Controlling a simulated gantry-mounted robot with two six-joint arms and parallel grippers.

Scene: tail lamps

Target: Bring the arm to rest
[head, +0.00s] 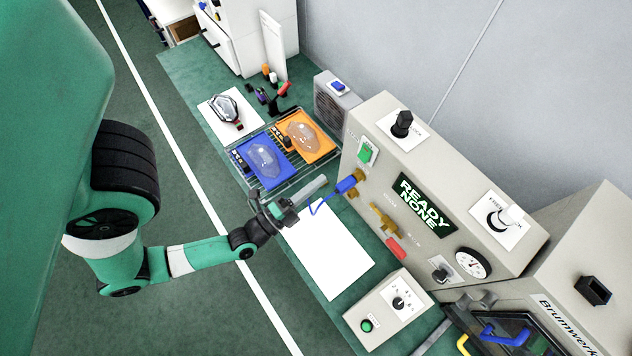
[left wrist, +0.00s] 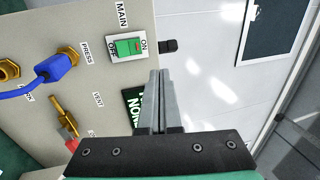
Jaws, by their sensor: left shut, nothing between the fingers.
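My left arm comes in from the left in the head view. Its gripper (head: 310,188) is shut and empty, held above the bench between the blue tray and the white sheet, close to the front of the grey control cabinet. In the left wrist view the shut fingers (left wrist: 157,85) point toward the cabinet face, just below the green MAIN switch (left wrist: 129,47). The same switch shows in the head view (head: 366,153). My right gripper is in neither view.
A blue hose plug (head: 346,184) sits in the cabinet near my gripper. The cabinet display (head: 425,205) reads READY NONE. A wire rack holds a blue tray (head: 247,177) and an orange tray (head: 322,147) with clear lamp lenses. A white sheet (head: 328,255) lies bare on the bench.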

